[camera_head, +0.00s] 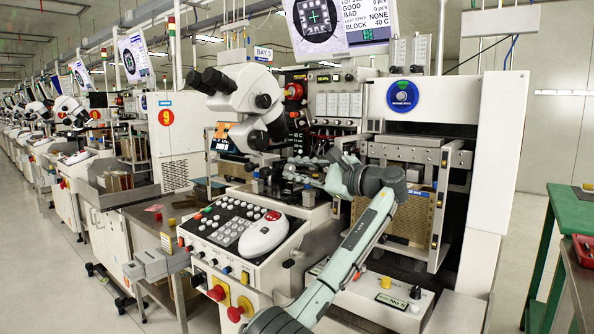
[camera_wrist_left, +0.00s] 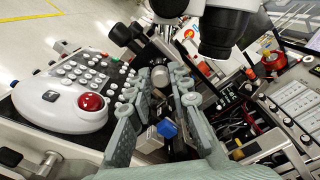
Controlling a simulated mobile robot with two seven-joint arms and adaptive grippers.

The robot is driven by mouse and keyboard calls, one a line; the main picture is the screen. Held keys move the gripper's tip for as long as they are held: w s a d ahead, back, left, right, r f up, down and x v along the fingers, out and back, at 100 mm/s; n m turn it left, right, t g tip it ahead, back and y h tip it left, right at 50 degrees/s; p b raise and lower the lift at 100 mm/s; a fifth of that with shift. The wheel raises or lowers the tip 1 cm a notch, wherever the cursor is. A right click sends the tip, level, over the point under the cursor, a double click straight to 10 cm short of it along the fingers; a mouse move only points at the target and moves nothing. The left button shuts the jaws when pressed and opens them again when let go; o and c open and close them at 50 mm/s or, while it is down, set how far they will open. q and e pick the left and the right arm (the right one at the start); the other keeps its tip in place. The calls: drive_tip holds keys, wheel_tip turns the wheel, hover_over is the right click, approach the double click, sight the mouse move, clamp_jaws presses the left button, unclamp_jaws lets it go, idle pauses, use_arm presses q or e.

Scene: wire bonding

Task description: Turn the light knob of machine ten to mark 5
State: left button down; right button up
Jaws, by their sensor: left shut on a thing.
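My left gripper (camera_head: 325,172) reaches in to the front of the machine, just right of and below its white microscope (camera_head: 245,98). In the left wrist view, the gripper (camera_wrist_left: 160,78) has its two grey fingers on either side of a small round grey knob (camera_wrist_left: 160,75) and is shut on it. I take this to be the light knob. Its marks and pointer cannot be read. A blue knob (camera_wrist_left: 167,129) shows lower down, between the fingers in the picture. In the head view the held knob is hidden or too small to make out. My right gripper is not in view.
A keypad panel (camera_head: 235,232) with a white mouse-like control (camera_head: 264,236) stands left of my arm. A neighbouring machine marked 9 (camera_head: 166,117) stands behind left. A green table (camera_head: 570,215) is at right.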

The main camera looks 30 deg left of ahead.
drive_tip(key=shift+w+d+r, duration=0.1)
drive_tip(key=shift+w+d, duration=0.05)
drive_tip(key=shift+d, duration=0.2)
use_arm(q)
drive_tip(key=c, duration=1.4)
unclamp_jaws()
drive_tip(key=shift+d, duration=0.1)
drive_tip(key=d, duration=1.2)
drive_tip(key=shift+s, duration=0.45)
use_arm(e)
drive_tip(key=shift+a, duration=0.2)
use_arm(q)
drive_tip(key=shift+a, duration=0.1)
